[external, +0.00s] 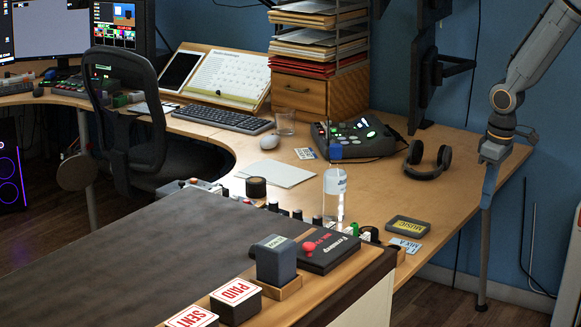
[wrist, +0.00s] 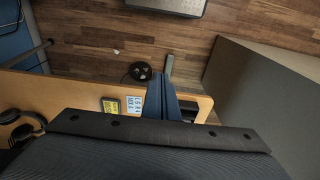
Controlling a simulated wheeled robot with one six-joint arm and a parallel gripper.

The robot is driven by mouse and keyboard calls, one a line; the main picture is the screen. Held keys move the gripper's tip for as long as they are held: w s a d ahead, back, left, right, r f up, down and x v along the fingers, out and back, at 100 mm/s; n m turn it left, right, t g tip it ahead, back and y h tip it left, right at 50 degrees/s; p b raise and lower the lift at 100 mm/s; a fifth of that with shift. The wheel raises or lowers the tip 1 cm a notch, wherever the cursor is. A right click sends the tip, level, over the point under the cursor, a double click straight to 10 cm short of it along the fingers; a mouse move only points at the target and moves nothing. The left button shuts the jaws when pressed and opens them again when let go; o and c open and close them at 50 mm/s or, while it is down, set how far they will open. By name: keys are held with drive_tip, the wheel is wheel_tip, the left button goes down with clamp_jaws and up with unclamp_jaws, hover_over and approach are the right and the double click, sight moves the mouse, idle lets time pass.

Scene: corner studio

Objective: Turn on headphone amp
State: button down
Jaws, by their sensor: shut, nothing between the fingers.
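No item in view is clearly labelled as the headphone amp. A dark console (external: 355,139) with lit buttons and a small green-lit display sits on the wooden desk, left of the black headphones (external: 427,160); I cannot tell if it is the amp. A row of small knobs and caps (external: 297,214) shows behind the dark counter top, partly hidden by it. My gripper (external: 486,203) points down by the desk's right edge, to the right of the headphones. In the wrist view its blue fingers (wrist: 160,84) are together and empty, touching nothing that I can see.
A yellow-labelled MUSIC box (external: 408,226) and a pale card (external: 404,245) lie on the desk near its right edge. The desk (external: 460,190) is bare between headphones and MUSIC box.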

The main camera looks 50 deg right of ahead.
drive_tip(key=w+a+b, duration=0.1)
drive_tip(key=w+a, duration=0.3)
drive_tip(key=w, duration=0.9)
drive_tip(key=w+a+t+b, duration=0.1)
drive_tip(key=w+a, duration=0.4)
drive_tip(key=w, duration=0.9)
drive_tip(key=w+a+f+t+b, duration=0.1)
drive_tip(key=w+a, duration=0.4)
drive_tip(key=w, duration=0.9)
drive_tip(key=shift+w+h+b, duration=0.15)
drive_tip(key=shift+h+b, duration=0.15)
drive_tip(key=shift+b, duration=0.05)
drive_tip(key=shift+f, duration=0.1)
drive_tip(key=p+x, duration=0.1)
drive_tip(key=x, duration=0.3)
drive_tip(key=p+x, duration=0.1)
drive_tip(key=x, duration=0.3)
drive_tip(key=p+x, duration=0.2)
drive_tip(key=x, duration=0.2)
drive_tip(key=shift+s+d+f, duration=0.15)
drive_tip(key=shift+s+f, duration=0.1)
drive_tip(key=shift+f, duration=0.75)
drive_tip(key=shift+d+f, duration=0.1)
